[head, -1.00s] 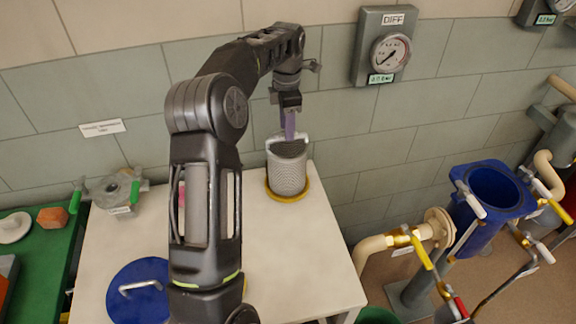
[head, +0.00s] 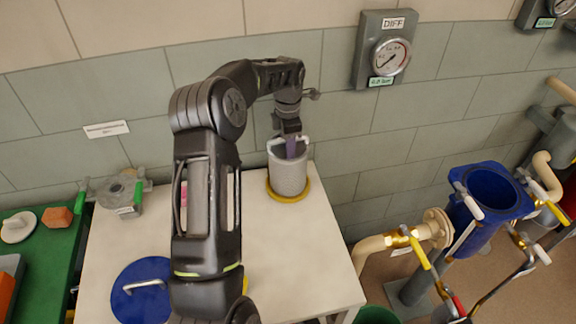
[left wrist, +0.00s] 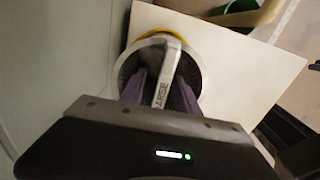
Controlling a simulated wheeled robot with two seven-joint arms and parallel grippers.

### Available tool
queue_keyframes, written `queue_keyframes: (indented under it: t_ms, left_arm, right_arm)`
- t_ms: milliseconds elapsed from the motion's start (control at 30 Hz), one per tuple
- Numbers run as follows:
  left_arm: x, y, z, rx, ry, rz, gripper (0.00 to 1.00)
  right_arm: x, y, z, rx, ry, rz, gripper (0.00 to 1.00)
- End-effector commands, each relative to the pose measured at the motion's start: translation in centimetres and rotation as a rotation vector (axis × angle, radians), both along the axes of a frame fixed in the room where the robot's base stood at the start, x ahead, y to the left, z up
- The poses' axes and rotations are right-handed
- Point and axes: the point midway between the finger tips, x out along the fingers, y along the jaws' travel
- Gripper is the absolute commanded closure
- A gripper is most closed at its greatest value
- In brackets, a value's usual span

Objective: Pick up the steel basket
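The steel basket (head: 288,175) is a grey mesh cylinder with a light bar handle (head: 275,144). It stands upright on a yellow ring (head: 290,197) at the table's back right. My left gripper (head: 291,149) points down over it, its purple fingers reaching to the basket's mouth. In the left wrist view the handle (left wrist: 168,72) runs across the basket's opening (left wrist: 193,64) between the two fingers (left wrist: 160,88). The fingers look apart, one on each side of the handle. Contact with it cannot be made out. My right gripper is not in view.
The white table (head: 300,265) has free room right of my arm. A blue disc lid (head: 133,298) and a grey metal fitting (head: 118,190) are on its left. The tiled wall with a DIFF gauge (head: 390,55) stands close behind. Pipes and a blue housing (head: 490,195) are right.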

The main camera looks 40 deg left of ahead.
Motion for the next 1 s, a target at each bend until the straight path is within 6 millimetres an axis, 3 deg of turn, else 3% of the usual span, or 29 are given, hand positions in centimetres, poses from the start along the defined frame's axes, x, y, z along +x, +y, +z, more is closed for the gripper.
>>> queue_keyframes:
  t_ms: [567,1000]
  left_arm:
    - [0.03,0.03,-0.02,0.001,-0.002,0.000,0.62]
    - [0.03,0.03,-0.01,0.001,-0.002,0.000,0.97]
  right_arm:
    - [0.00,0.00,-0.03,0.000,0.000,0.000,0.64]
    - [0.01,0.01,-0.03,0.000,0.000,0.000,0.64]
